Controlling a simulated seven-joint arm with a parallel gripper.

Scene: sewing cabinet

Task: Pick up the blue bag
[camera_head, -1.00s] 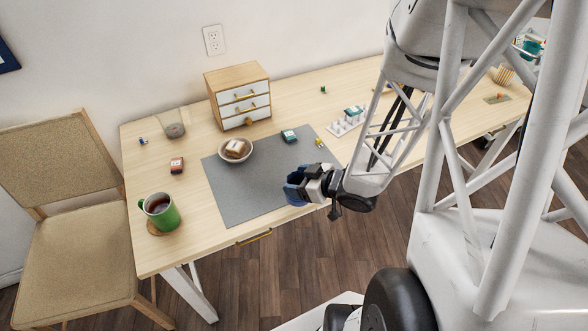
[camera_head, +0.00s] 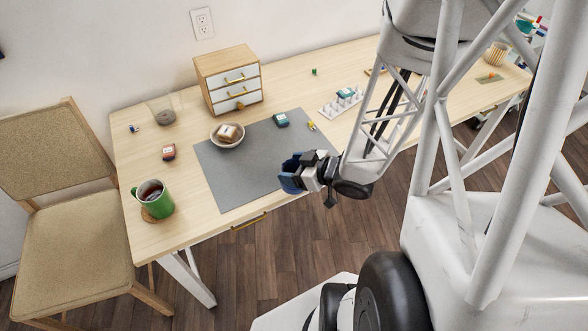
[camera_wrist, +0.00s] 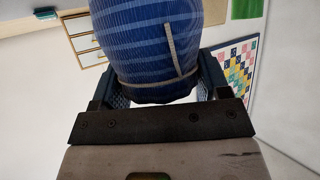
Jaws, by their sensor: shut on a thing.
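The blue bag (camera_wrist: 150,45) fills the upper middle of the wrist view, striped dark and lighter blue with a pale cord or strip on its right side. My gripper (camera_wrist: 160,92) has one finger on each side of it and is shut on it. In the head view, my gripper (camera_head: 292,173) is at the front edge of the grey mat (camera_head: 240,180), with dark blue showing at its fingers. The bag is mostly hidden there by the gripper. I cannot tell how far it is above the mat.
A bowl (camera_head: 227,140) with a light-brown item sits on the mat's back left edge. A green mug (camera_head: 154,200) stands at the table's front left. A small drawer cabinet (camera_head: 229,80) and a spool rack (camera_head: 341,102) stand behind. The mat's middle is clear.

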